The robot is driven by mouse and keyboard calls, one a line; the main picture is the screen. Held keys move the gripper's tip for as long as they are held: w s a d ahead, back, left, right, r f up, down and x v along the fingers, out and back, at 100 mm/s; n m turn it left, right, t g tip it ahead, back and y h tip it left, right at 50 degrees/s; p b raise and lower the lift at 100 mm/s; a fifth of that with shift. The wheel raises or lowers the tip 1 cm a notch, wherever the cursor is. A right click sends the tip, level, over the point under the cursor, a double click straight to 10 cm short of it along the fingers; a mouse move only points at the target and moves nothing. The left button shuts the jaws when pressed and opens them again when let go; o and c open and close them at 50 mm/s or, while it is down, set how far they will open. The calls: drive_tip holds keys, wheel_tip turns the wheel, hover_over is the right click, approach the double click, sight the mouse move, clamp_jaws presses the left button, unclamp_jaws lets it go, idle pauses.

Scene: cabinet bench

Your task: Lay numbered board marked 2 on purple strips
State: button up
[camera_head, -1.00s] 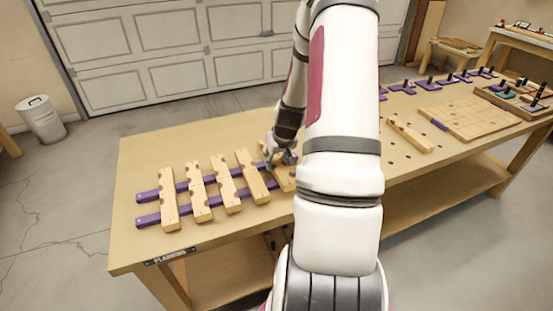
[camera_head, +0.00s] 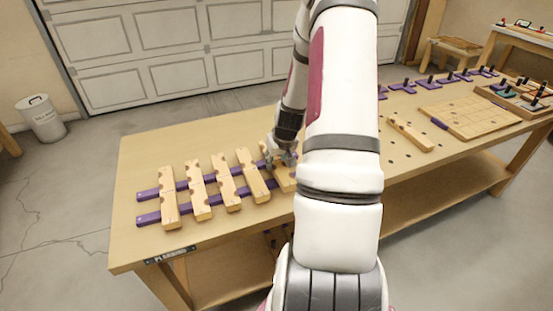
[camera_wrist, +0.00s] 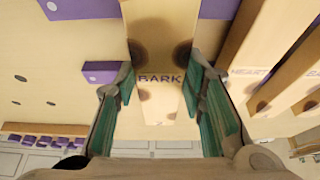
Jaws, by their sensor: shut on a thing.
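My gripper (camera_head: 281,152) is shut on a light wooden board (camera_head: 285,180) at the right end of a row of boards. In the wrist view, my green-padded fingers (camera_wrist: 160,98) stand on either side of this board (camera_wrist: 160,35), which has the word BARK and dark round notches. No number is readable on it. The board lies over a purple strip (camera_wrist: 85,8); I cannot tell whether it touches. Two parallel purple strips, the back one (camera_head: 148,194) and front one (camera_head: 148,219), run under the row. My arm hides the area to the right.
Several wooden boards (camera_head: 227,182) lie across the strips to the left, close together; the one beside mine is marked HEARTWOOD or similar, partly cut off (camera_wrist: 255,60). A loose wooden piece (camera_head: 410,133) and a gridded board (camera_head: 470,118) lie farther right. The bench's left front corner is clear.

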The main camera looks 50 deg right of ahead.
drive_tip(key=shift+f, duration=0.45)
idle(1.6)
drive_tip(key=o, duration=1.3)
drive_tip(key=shift+r+p, duration=2.2)
drive_tip(key=shift+r, duration=1.8)
